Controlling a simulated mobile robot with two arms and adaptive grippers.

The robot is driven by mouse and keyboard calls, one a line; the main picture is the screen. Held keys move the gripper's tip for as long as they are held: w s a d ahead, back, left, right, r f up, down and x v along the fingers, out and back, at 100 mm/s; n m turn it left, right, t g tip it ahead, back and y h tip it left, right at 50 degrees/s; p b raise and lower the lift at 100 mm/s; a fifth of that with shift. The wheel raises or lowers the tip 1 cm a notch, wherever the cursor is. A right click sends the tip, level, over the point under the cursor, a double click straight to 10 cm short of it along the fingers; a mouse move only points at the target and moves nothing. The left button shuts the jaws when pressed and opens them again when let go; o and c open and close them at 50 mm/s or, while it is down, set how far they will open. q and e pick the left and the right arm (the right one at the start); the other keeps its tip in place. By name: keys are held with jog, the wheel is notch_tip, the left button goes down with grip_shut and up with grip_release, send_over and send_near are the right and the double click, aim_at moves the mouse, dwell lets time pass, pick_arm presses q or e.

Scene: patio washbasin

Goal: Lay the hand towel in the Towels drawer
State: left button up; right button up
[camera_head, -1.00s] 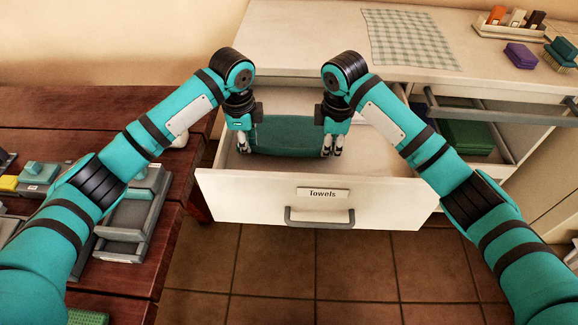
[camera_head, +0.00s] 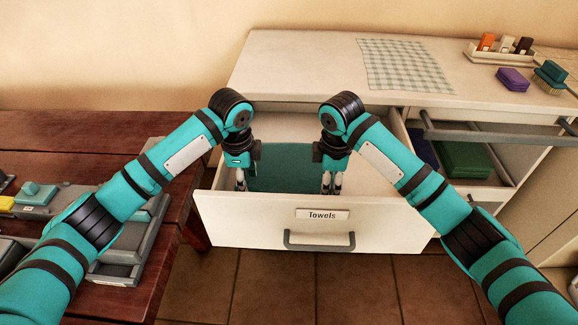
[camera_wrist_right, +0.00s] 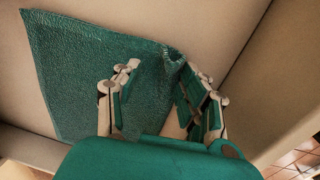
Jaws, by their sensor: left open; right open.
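The dark green hand towel (camera_head: 285,168) lies inside the open Towels drawer (camera_head: 390,224), between my two grippers. In the right wrist view the towel (camera_wrist_right: 80,75) is spread on the pale drawer floor, with one corner bunched up near the fingertips. My left gripper (camera_head: 240,185) is over the drawer at the towel's left side, open. My right gripper (camera_head: 332,188) is at the towel's right side, open; in the right wrist view its fingers (camera_wrist_right: 155,90) are apart around the towel's crumpled corner. The towel's near edge is hidden by the drawer front.
A second open drawer (camera_head: 480,195) with folded green cloths is at the right. The counter above holds a checked cloth (camera_head: 405,66), a purple sponge (camera_head: 513,79) and a small bottle rack (camera_head: 500,50). A dark wooden table (camera_head: 60,135) with grey trays stands left.

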pick_arm(q)
jog(key=shift+s+r, duration=0.1)
jog(key=shift+r, duration=0.2)
pick_arm(e)
jog(key=shift+s+r, duration=0.1)
jog(key=shift+r, duration=0.2)
pick_arm(q)
jog(key=s+r, duration=0.6)
jog(key=r, duration=0.2)
jog(key=shift+r, duration=0.25)
pick_arm(e)
jog(key=s+r, duration=0.6)
jog(key=r, duration=0.2)
jog(key=shift+r, duration=0.2)
pick_arm(q)
jog(key=shift+w, duration=0.1)
pick_arm(e)
jog(key=shift+w, duration=0.1)
